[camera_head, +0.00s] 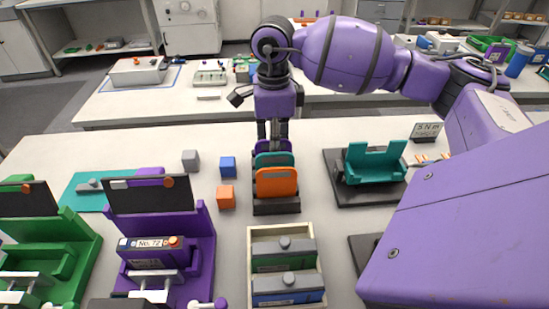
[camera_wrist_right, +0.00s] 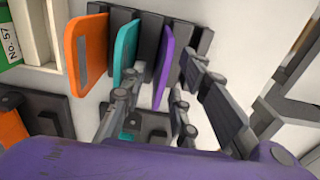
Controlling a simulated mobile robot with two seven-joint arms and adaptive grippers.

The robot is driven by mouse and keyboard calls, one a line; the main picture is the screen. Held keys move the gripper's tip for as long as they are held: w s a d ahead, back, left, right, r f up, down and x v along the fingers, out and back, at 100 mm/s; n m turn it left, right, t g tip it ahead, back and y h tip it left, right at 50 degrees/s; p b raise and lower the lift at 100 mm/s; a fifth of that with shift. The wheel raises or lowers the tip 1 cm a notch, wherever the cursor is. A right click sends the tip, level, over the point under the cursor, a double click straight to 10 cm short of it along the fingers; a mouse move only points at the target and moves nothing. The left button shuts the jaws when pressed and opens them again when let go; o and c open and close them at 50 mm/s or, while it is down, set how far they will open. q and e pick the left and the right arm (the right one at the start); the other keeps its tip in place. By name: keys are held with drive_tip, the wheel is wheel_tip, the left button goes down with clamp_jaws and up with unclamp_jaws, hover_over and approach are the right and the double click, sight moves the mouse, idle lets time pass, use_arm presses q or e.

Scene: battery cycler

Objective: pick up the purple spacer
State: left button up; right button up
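The purple spacer (camera_wrist_right: 166,68) is a thin upright plate in a dark slotted rack (camera_wrist_right: 150,43), beside a teal spacer (camera_wrist_right: 125,47) and an orange spacer (camera_wrist_right: 85,50). In the head view the purple spacer (camera_head: 261,145) is at the back of the rack, mostly hidden behind the teal and orange ones. My right gripper (camera_head: 273,141) points down over the back of the rack. In the wrist view its fingers are apart, one on each side of the purple spacer; I cannot tell whether they touch it. My left gripper is not in view.
In the head view, a crate (camera_head: 252,265) with green and blue modules stands in front of the rack. Orange (camera_head: 226,196), blue (camera_head: 228,167) and grey (camera_head: 190,160) blocks lie to the left. A teal cradle (camera_head: 373,165) stands to the right. Purple and green stations fill the left front.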

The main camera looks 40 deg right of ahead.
wheel_tip(320, 180, down, 5)
drive_tip(key=shift+r, duration=0.1)
clamp_jaws()
